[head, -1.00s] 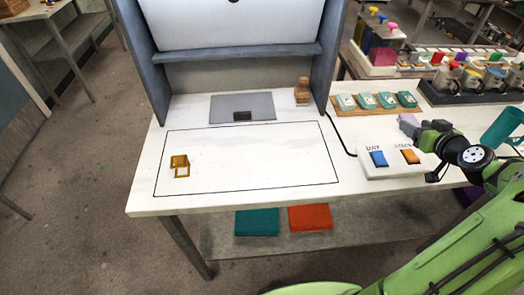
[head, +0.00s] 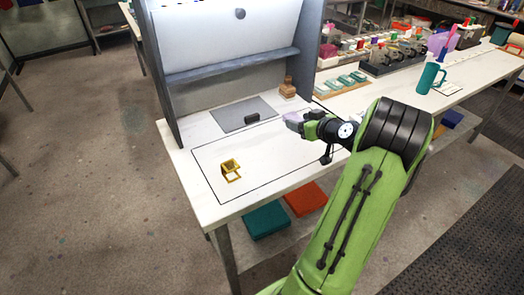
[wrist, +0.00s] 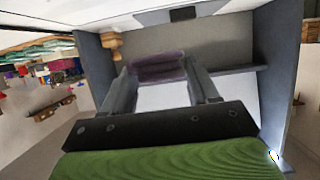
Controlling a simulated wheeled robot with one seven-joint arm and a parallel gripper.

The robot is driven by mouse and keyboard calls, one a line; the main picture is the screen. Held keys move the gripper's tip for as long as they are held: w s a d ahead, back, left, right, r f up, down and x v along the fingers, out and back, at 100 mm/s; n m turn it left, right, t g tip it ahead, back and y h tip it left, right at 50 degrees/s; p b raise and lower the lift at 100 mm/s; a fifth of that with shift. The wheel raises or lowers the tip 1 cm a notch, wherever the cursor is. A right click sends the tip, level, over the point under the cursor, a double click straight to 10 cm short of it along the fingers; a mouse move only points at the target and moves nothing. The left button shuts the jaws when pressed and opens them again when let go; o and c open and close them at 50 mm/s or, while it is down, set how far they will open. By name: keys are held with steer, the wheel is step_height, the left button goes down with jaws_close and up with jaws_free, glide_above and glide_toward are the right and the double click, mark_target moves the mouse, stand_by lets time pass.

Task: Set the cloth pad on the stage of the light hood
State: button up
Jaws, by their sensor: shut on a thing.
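The cloth pad is purple and is held between the two fingers of my gripper (wrist: 158,82); the pad (wrist: 158,66) shows clearly in the wrist view. In the head view my gripper (head: 295,122) is above the table, to the right of the stage, with its tip pointing left. The stage (head: 232,116) is a flat grey plate at the foot of the light hood (head: 235,65), with a small dark block at its front edge. The pad is apart from the stage. Its exact height above the table is hard to tell.
A wooden stamp (head: 288,88) stands right of the stage, near the hood's wall. A brass folding loupe (head: 231,171) stands inside the outlined area at the front left.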

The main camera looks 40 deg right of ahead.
mark_target(298, 150)
steer(key=f, duration=0.3)
steer(key=f+b, duration=0.1)
steer(key=f, duration=0.5)
steer(key=shift+d, duration=0.3)
steer(key=shift+f+b, duration=0.25)
steer(key=shift+b, duration=0.3)
steer(key=o, duration=1)
steer(key=shift+r, duration=0.1)
steer(key=shift+r, duration=0.1)
